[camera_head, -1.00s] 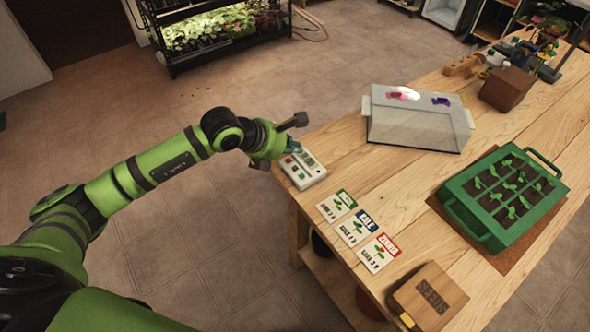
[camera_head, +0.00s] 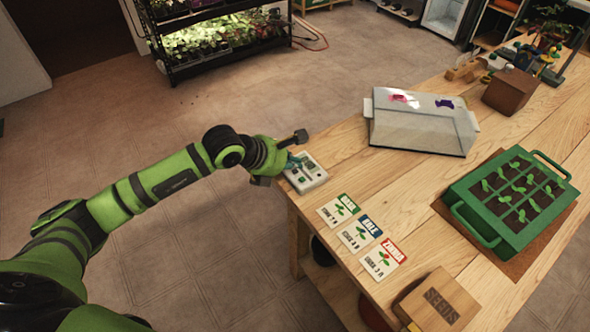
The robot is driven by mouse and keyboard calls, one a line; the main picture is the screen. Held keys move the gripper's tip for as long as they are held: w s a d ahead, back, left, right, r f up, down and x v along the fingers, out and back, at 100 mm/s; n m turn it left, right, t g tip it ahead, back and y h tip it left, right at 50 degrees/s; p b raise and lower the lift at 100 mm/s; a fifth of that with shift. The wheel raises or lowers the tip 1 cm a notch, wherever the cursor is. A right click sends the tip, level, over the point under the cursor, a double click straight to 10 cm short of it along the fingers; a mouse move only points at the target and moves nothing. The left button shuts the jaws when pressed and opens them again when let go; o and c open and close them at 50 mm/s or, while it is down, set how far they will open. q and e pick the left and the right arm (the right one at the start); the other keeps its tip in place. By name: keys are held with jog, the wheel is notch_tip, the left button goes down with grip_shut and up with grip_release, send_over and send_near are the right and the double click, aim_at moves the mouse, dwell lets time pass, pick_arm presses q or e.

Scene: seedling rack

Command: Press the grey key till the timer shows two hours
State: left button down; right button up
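The timer (camera_head: 313,176) is a pale box lying at the table's left edge, with a small dark display and small coloured keys on its top. The display is too small to read. I cannot pick out the grey key. My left gripper (camera_head: 292,160) reaches in from the left and is over the timer's left side, hiding part of its face. Whether the fingertips touch a key cannot be seen, nor whether they are open or shut. My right gripper is out of view.
Three seed cards (camera_head: 361,233) lie in front of the timer, and a wooden seeds box (camera_head: 440,304) is at the near edge. A clear cover (camera_head: 420,128) stands behind. A green seedling tray (camera_head: 487,233) sits on a brown mat at the right. Bare wood lies between them.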

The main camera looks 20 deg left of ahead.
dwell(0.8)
pick_arm(q)
jog(key=shift+f+b, duration=0.45)
jog(key=shift+b, duration=0.1)
jog(key=shift+f+b, duration=0.35)
jog(key=shift+b, duration=0.05)
dwell(0.4)
dwell(0.3)
jog(key=shift+r+p, duration=0.45)
jog(key=shift+r, duration=0.35)
jog(key=shift+r+p, duration=1.5)
jog(key=shift+r, duration=1)
